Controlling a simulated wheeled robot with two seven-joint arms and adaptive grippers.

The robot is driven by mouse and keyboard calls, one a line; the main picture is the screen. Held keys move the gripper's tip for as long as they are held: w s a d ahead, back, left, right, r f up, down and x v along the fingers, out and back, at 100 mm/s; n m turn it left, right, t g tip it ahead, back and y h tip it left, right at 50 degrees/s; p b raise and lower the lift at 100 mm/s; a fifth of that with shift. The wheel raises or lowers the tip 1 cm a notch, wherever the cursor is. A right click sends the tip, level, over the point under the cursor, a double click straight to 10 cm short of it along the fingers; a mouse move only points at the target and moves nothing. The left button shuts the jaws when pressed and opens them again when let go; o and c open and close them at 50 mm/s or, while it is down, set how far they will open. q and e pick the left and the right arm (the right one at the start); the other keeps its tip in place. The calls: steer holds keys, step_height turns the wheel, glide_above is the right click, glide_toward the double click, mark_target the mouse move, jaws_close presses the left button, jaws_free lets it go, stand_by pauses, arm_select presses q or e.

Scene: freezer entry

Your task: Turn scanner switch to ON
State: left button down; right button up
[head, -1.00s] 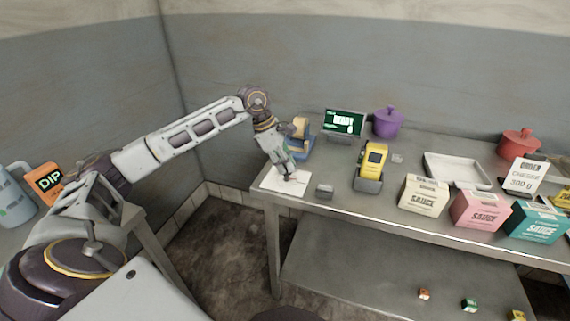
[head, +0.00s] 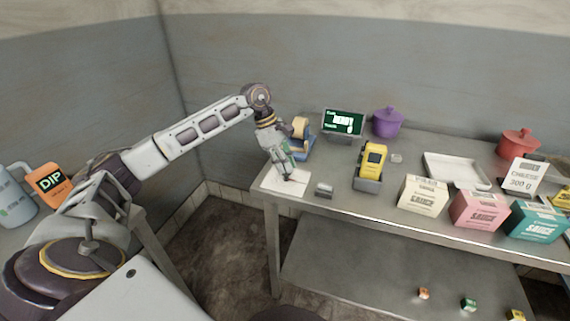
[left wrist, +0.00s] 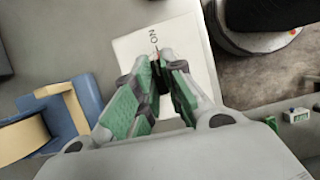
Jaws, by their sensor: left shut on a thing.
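A white plate (head: 290,187) lies flat at the left end of the metal table. It also shows in the left wrist view (left wrist: 128,52), with the letters ON printed near its middle. My left gripper (head: 287,176) points down at this plate. In the left wrist view its green-padded fingers (left wrist: 163,78) are shut around a small dark part, which I take to be the scanner switch (left wrist: 160,82). A little red shows beside the fingertips, near the ON lettering. The fingers hide most of the switch, so its exact position cannot be read. My right gripper is not in view.
A tape dispenser (head: 303,141) stands just behind the plate. A screen (head: 344,122), a yellow handheld device (head: 373,158) in a grey stand and a small grey block (head: 324,190) stand to the right. Sauce boxes (head: 426,196) line the front edge.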

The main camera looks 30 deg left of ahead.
arm_select(q)
steer(key=c, duration=1.5)
jaws_free()
steer(key=shift+r, duration=0.15)
steer(key=v, duration=1.1)
steer(key=shift+a+r, duration=0.2)
steer(key=shift+r, duration=0.1)
steer(key=shift+s, duration=0.1)
